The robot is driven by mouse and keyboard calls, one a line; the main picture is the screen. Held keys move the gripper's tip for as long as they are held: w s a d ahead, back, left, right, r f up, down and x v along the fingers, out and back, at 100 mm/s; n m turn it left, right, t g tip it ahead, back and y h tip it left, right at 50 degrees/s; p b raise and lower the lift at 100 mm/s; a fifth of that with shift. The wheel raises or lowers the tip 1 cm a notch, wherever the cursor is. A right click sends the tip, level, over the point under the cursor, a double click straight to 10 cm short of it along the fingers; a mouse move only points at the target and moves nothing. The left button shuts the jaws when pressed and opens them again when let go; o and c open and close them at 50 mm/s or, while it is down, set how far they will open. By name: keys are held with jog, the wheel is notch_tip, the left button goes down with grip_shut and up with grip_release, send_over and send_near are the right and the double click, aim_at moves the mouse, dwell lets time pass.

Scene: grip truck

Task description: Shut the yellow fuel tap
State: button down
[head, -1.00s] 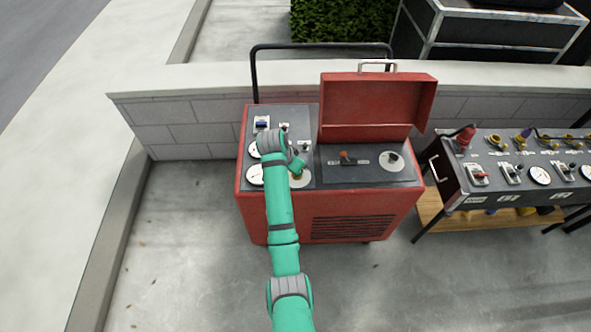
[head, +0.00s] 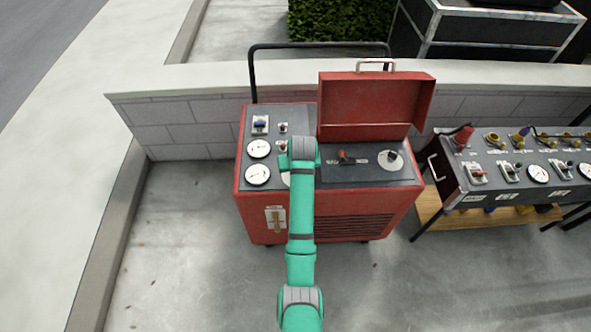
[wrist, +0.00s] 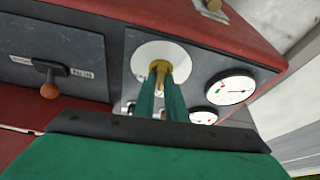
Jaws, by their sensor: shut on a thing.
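The yellow fuel tap (wrist: 159,67) stands on a round white disc (wrist: 143,56) on the grey panel of the red generator (head: 340,200). In the wrist view my gripper (wrist: 163,84) is shut on the tap, with its two green fingers on either side of its handle. In the head view my gripper and forearm cover the tap. Only a sliver of its disc shows to the left of my arm. The tap's exact angle is hard to tell because the fingers hide part of it.
Two white gauges (head: 258,160) lie left of my gripper. An orange-knobbed lever (head: 345,157) and another white dial (head: 391,160) are to the right, below the raised red lid (head: 365,104). A tan handle plate (head: 275,220) is on the front face. A second panel stands right.

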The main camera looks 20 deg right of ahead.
jog(key=n, duration=0.1)
jog(key=n+y, duration=0.1)
jog(key=n, duration=0.1)
jog(key=shift+d+n, duration=0.2)
jog(key=shift+n, duration=0.1)
jog(key=shift+d+n+y, duration=0.1)
jog(key=shift+n+y, duration=0.8)
jog(key=shift+n, duration=1)
jog(key=c, duration=1.8)
grip_release()
jog(key=shift+w, duration=0.15)
jog(key=v, duration=1)
jog(key=shift+r+g, duration=0.3)
jog(key=shift+r, duration=0.15)
